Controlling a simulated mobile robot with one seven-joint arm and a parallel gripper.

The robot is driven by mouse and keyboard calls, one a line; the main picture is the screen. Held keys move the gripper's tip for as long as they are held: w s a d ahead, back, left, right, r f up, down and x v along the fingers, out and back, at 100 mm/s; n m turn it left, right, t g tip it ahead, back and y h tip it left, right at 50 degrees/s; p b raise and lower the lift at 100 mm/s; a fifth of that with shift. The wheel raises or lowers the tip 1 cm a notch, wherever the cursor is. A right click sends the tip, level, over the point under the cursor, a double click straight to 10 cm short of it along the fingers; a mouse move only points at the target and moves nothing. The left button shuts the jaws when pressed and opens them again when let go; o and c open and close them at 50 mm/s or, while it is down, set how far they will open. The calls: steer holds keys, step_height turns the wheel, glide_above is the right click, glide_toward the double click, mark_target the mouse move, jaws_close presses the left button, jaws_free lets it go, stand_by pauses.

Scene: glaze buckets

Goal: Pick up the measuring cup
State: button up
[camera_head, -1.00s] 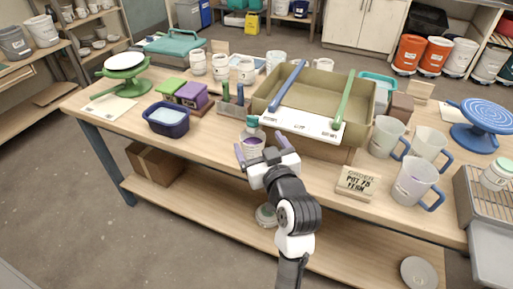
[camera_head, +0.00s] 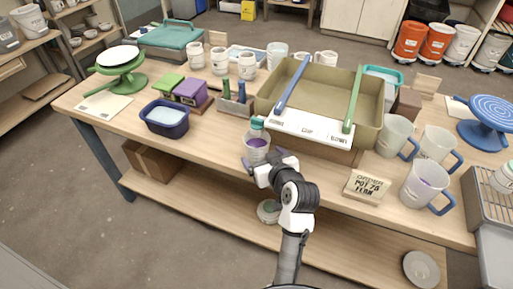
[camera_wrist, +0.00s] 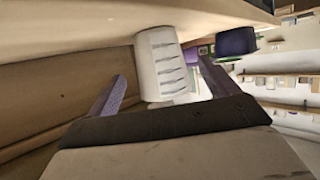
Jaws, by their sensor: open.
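A small pale cup (camera_head: 257,144) with purple contents stands at the table's front edge, left of the olive tray's front corner. I take it for the measuring cup. A teal item shows at its rim. In the wrist view it is a whitish cylinder (camera_wrist: 160,62) with a row of dark graduation marks. My gripper (camera_head: 264,161) is open, low at the table edge just in front of the cup. In the wrist view the cup appears between the two purple fingers (camera_wrist: 161,72), with a visible gap on each side. Whether it is fully between the fingertips is unclear.
The olive tray (camera_head: 375,137), with a blue and a green stick across it, stands close right of the cup. A navy tub (camera_head: 165,122) is to the left. An order sign (camera_head: 366,187) and large blue-handled pitchers (camera_head: 424,184) stand to the right.

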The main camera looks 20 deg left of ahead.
mark_target(253, 144)
steer(key=shift+p+x, duration=1.05)
steer(key=shift+x, duration=1.95)
steer(key=c, duration=1.2)
steer(key=shift+c, duration=0.2)
steer(key=shift+w+r+p, duration=0.1)
steer(key=shift+r+p, duration=0.2)
steer(key=shift+r, duration=0.05)
